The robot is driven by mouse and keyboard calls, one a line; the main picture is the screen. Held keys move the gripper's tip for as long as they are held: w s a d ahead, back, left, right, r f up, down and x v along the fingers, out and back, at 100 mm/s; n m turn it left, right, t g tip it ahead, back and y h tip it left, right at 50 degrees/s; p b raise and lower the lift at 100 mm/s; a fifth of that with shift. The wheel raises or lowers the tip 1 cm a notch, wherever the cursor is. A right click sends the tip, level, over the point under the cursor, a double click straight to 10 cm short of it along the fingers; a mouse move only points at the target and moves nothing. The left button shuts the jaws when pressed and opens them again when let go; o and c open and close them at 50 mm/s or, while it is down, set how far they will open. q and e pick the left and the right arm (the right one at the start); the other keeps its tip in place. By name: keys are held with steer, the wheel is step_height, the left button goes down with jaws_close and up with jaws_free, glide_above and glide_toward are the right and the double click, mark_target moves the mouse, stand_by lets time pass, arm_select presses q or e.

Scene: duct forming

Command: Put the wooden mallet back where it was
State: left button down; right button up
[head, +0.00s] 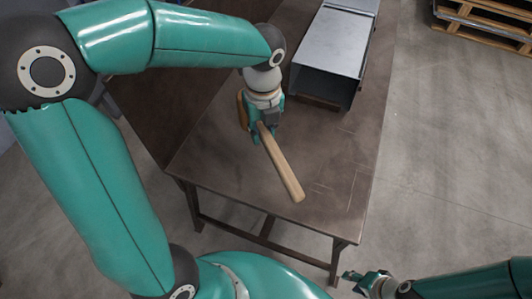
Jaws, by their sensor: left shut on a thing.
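The wooden mallet shows its pale handle (283,170), which points down and to the right over the table. Its darker head (242,110) shows in part at the left of my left gripper (257,135), which hides the rest. My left gripper is shut on the mallet near the head end of the handle. I cannot tell whether the mallet touches the tabletop. My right gripper (358,280) is at the bottom, off the table's front right corner, and appears empty. Its fingers are too small to tell whether they are open.
The brown work table (225,170) has a clear front part with scribed marks at the right. A grey sheet-metal duct (330,55) stands at the back right of the table. Wooden pallets (490,22) lie on the floor at the top right. The floor at right is clear.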

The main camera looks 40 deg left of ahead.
mark_target(263, 129)
arm_select(q)
step_height(263, 129, down, 9)
steer(key=shift+r+b, duration=0.1)
steer(key=shift+b, duration=0.25)
steer(key=c, duration=1)
jaws_free()
steer(key=shift+o, duration=0.3)
step_height(263, 129, up, 12)
steer(key=shift+p, duration=0.6)
